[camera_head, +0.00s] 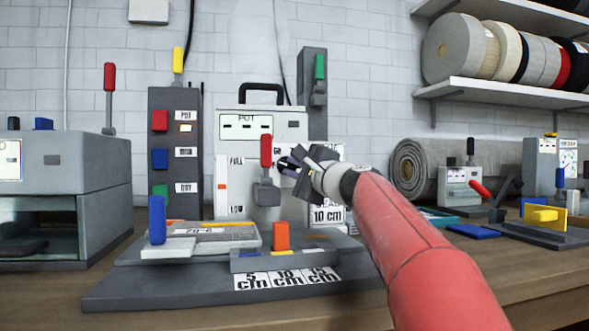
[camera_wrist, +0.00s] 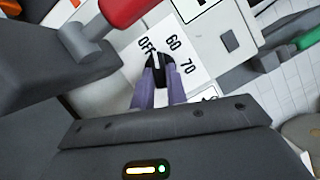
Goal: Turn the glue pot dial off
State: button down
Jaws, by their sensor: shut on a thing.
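The glue pot (camera_head: 232,165) is a pale box with a black handle, a POT label and a FULL/LOW gauge, at the centre of the bench in the head view. In the wrist view its dial (camera_wrist: 158,66) is a small black knob with a white mark, beside the printed OFF, 60 and 70. The mark points up the picture, near OFF; its exact setting is hard to tell. My gripper (camera_head: 286,167) reaches the pot's front from the right. Its two purple fingers (camera_wrist: 158,84) are shut on the dial, hiding its lower part.
A red-handled lever (camera_head: 266,152) stands just left of my gripper, also close in the wrist view (camera_wrist: 122,10). A grey panel (camera_head: 174,105) with coloured buttons stands left of the pot. Below is a base with blue (camera_head: 157,219) and orange (camera_head: 281,236) handles.

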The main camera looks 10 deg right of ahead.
jog(key=shift+r+n+g+p, duration=0.35)
jog(key=shift+n+p, duration=0.4)
jog(key=shift+n, duration=0.25)
jog(key=shift+n+g+p, duration=0.35)
jog(key=shift+n+p, duration=0.2)
jog(key=shift+n, duration=0.45)
jog(key=shift+f+n, duration=0.15)
jog(key=shift+n, duration=0.15)
jog(key=c, duration=1.4)
grip_release()
jog(key=shift+s+d, duration=0.1)
